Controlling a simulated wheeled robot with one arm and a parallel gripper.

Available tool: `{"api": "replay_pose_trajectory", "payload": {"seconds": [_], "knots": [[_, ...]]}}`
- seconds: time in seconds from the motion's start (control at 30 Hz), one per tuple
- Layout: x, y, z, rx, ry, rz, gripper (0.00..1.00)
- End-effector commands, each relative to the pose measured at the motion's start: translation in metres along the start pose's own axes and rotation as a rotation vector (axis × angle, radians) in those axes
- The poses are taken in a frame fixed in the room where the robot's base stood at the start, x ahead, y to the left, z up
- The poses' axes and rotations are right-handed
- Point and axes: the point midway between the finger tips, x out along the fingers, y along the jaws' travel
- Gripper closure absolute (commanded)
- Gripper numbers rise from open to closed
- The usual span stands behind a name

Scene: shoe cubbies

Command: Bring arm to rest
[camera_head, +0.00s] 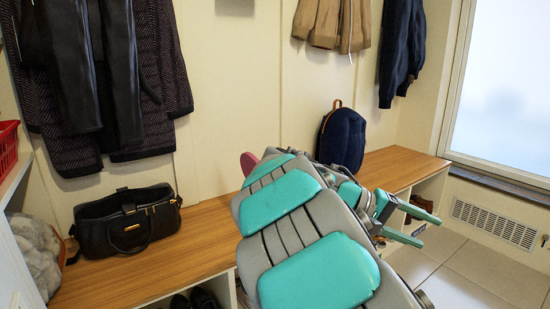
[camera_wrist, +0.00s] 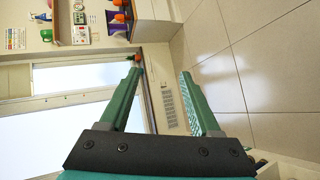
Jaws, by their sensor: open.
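My arm, grey with teal pads, reaches from the bottom of the head view over the wooden bench (camera_head: 210,240). My gripper (camera_head: 417,224) is at the arm's far end, past the bench's front edge and above the tiled floor. In the wrist view my gripper (camera_wrist: 160,75) shows two teal fingers spread wide apart. Nothing is between them.
A black handbag (camera_head: 127,220) and a dark blue backpack (camera_head: 343,137) stand on the bench. Shoes (camera_head: 196,299) sit in cubbies below. Coats (camera_head: 110,80) hang on the wall. The tiled floor (camera_head: 470,265) is clear.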

Motion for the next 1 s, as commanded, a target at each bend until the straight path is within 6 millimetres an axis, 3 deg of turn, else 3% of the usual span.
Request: {"api": "replay_pose_trajectory", "payload": {"seconds": [0.07, 0.2, 0.37, 0.53, 0.7, 0.9, 1.0], "knots": [[0.016, 0.002, 0.034, -0.011, -0.044, -0.099, 0.36], [0.035, -0.015, 0.089, -0.04, -0.101, -0.286, 0.36], [0.038, -0.044, 0.148, -0.074, -0.13, -0.514, 0.36], [0.021, -0.083, 0.209, -0.119, -0.136, -0.755, 0.36], [-0.01, -0.119, 0.262, -0.165, -0.112, -0.974, 0.36], [-0.041, -0.146, 0.301, -0.208, -0.082, -1.131, 0.36], [-0.048, -0.151, 0.309, -0.217, -0.074, -1.163, 0.36]]}}
